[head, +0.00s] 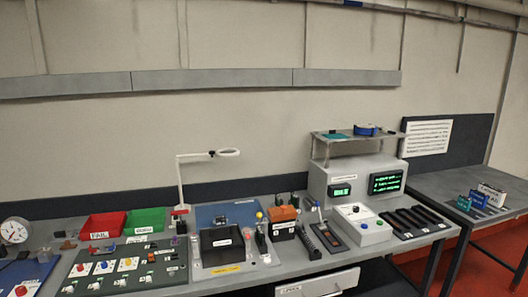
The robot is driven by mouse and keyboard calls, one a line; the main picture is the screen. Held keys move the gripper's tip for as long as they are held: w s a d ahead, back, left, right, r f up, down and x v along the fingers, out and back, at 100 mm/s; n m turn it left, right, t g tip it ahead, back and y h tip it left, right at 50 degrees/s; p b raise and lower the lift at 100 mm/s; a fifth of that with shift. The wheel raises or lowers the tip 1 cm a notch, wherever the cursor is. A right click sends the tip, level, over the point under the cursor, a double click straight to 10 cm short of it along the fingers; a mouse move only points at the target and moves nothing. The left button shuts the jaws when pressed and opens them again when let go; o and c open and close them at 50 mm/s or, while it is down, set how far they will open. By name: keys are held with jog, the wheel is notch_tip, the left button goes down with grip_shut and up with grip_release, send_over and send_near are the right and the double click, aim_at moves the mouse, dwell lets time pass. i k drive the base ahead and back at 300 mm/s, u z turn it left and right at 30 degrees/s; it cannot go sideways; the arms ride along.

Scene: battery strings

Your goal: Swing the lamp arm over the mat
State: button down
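A white lamp (179,182) stands upright at the back of the bench, left of centre. A dark green mat (106,284) with coloured knobs and labels lies at the front left. My gripper is not in view.
Red (103,225) and green (145,219) bins stand left of the lamp. A black box (222,244) sits in front of the blue mat. A grey instrument housing (350,180) with green displays stands to the right. A drawer (318,284) shows at the bench front.

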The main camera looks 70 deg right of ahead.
aim_at(211, 153)
jog(key=u, duration=0.3)
jog(key=k, duration=1.25)
jog(key=z, duration=0.8)
jog(key=i, duration=1.05)
jog(key=u, duration=0.1)
